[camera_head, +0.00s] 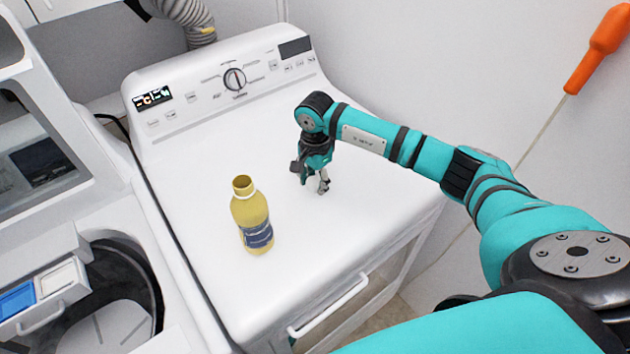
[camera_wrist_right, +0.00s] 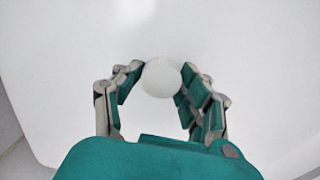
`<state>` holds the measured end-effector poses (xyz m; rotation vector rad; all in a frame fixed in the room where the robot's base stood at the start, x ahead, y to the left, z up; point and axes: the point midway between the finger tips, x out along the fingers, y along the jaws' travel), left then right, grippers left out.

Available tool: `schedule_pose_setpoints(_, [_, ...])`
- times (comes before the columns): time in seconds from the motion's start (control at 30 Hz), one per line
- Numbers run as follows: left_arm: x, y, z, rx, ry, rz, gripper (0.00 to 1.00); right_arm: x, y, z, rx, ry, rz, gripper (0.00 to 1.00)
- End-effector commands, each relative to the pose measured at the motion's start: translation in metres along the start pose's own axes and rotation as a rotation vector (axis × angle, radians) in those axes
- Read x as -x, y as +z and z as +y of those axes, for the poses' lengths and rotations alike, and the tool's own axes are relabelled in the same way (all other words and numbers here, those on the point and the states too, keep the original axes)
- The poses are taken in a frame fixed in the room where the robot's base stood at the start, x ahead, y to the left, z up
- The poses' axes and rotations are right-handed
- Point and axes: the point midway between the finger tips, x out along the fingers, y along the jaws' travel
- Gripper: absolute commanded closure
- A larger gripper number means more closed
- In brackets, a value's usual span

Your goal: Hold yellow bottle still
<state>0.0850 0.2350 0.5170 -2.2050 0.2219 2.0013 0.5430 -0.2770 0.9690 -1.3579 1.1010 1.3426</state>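The yellow bottle (camera_head: 251,212) stands upright on the white machine top, left of my right gripper. It has a dark blue label, and its mouth is open with no cap on it. My right gripper (camera_head: 316,184) points down over the machine top, to the right of the bottle and apart from it. In the right wrist view, my right gripper (camera_wrist_right: 162,85) has its fingers closed around a small white round thing (camera_wrist_right: 161,78), which looks like a cap. My left gripper is not in view, and nothing is seen touching the bottle.
The white machine top (camera_head: 200,160) is otherwise clear, with a control panel (camera_head: 225,82) along its back. At the left is another machine with an open round drum (camera_head: 122,285) and a pulled-out drawer (camera_head: 40,292). A wall with an orange-handled tool (camera_head: 597,48) is at the right.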

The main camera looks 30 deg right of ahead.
Motion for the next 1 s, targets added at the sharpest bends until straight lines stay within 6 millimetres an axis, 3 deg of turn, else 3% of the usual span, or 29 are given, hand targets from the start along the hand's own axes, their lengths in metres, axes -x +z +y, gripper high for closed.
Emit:
schedule_pose_setpoints(0.1, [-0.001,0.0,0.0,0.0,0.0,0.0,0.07,-0.007,0.003,0.005,0.004,0.016,-0.002,0.4])
schedule_pose_setpoints(0.57, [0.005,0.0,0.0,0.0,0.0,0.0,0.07,-0.002,0.003,0.005,0.005,0.017,-0.003,0.4])
schedule_pose_setpoints(0.67, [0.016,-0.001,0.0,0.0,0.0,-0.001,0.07,0.009,0.003,0.005,0.005,0.016,-0.004,0.4])
schedule_pose_setpoints(0.77, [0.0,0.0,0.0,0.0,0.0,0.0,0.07,0.021,0.002,0.002,0.006,0.007,-0.001,0.4])
schedule_pose_setpoints(1.0, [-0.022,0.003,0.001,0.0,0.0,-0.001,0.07,0.078,0.001,0.001,0.004,0.004,0.001,0.4])
